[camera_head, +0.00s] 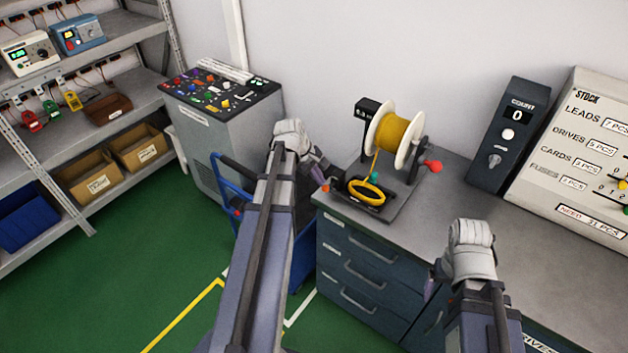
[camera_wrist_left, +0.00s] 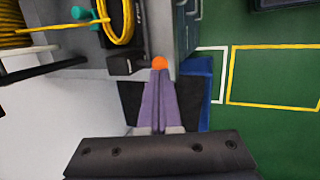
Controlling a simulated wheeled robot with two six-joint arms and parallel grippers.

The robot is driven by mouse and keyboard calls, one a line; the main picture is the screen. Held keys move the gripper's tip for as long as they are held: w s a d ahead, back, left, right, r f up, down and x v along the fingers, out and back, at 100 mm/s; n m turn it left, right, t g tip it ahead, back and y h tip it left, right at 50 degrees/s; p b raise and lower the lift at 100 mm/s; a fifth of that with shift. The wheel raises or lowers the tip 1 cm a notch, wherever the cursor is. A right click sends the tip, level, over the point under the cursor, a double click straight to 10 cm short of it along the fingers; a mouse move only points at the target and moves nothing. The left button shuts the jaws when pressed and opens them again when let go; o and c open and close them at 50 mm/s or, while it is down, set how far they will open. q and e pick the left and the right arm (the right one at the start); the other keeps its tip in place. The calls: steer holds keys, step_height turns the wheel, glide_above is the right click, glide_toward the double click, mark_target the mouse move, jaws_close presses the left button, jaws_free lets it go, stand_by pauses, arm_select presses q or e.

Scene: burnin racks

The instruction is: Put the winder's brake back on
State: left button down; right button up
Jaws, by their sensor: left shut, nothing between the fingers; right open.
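The winder stands on the bench's left end, with a white-flanged spool (camera_head: 393,135) of yellow wire on its stand. A red crank knob (camera_head: 432,166) is at the spool's right side. A coil of yellow wire (camera_head: 366,191) lies on the winder's base beside a teal piece (camera_head: 374,178). An orange knob (camera_head: 326,184), seemingly the brake lever's end, is at the winder's left edge; it also shows in the left wrist view (camera_wrist_left: 159,63). My left gripper (camera_wrist_left: 159,72) is shut and empty, its tips at the knob; contact is unclear. My right gripper (camera_head: 430,288) is open, mostly hidden behind its wrist.
A blue trolley (camera_head: 232,180) stands below my left arm, left of the drawers (camera_head: 365,270). A count box (camera_head: 508,135) and a stock board (camera_head: 590,150) stand at the bench's back right. Shelves (camera_head: 90,110) are at left. The bench's middle is clear.

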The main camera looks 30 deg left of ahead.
arm_select(q)
steer(key=shift+b+x, duration=0.4)
steer(key=shift+x, duration=0.5)
arm_select(e)
steer(key=shift+f, duration=0.8)
